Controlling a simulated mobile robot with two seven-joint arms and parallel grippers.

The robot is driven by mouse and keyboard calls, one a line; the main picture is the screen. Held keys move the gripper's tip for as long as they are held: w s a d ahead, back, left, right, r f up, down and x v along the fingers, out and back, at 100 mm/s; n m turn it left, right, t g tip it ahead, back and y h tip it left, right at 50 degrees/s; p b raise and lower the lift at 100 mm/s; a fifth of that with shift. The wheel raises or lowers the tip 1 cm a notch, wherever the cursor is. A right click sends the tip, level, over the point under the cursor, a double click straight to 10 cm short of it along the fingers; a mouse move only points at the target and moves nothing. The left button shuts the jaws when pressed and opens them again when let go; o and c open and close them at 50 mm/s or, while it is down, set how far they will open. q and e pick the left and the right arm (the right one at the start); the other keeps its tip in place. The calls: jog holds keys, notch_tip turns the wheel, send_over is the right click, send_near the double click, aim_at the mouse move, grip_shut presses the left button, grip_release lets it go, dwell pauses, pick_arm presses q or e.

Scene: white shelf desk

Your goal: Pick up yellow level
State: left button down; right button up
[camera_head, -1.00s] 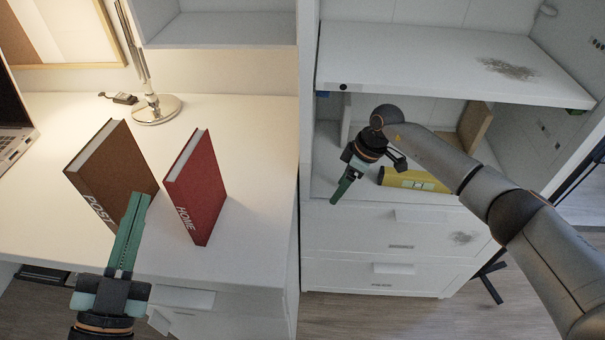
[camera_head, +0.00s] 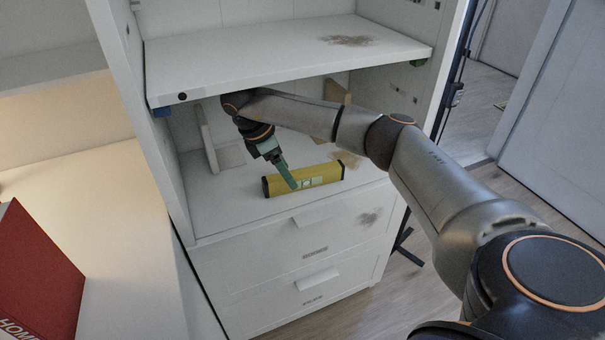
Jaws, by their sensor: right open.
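The yellow level (camera_head: 320,176) lies on the white cabinet's lower shelf, near its front edge, with dark end caps and pale windows. My right gripper (camera_head: 289,182) reaches into the compartment from the right and points down at the level. Its green fingers overlap the level's left-middle part in the view and hide a little of it. The jaws are open; whether they touch the level I cannot tell. My left gripper is out of view.
The upper shelf (camera_head: 285,60) hangs close over my right arm. Drawers (camera_head: 300,235) are below the level. A pale board (camera_head: 205,138) stands at the compartment's left, and a brown board (camera_head: 336,92) at the back. A red book (camera_head: 38,275) stands on the desk at left.

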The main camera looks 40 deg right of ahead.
aim_at(309, 171)
jog(key=shift+s+d, duration=0.2)
jog(key=shift+d, duration=0.3)
jog(key=shift+s+d, duration=0.2)
jog(key=shift+d, duration=0.25)
jog(key=d, duration=0.1)
jog(key=s+d, duration=0.1)
jog(key=shift+d+f+b, duration=0.1)
jog(key=shift+d+b, duration=0.25)
jog(key=shift+b+x, duration=0.55)
jog(key=shift+x, duration=0.65)
jog(key=shift+s+d+f, duration=0.1)
jog(key=shift+d+f, duration=0.1)
jog(key=shift+f, duration=0.05)
jog(key=shift+c, duration=0.6)
grip_shut()
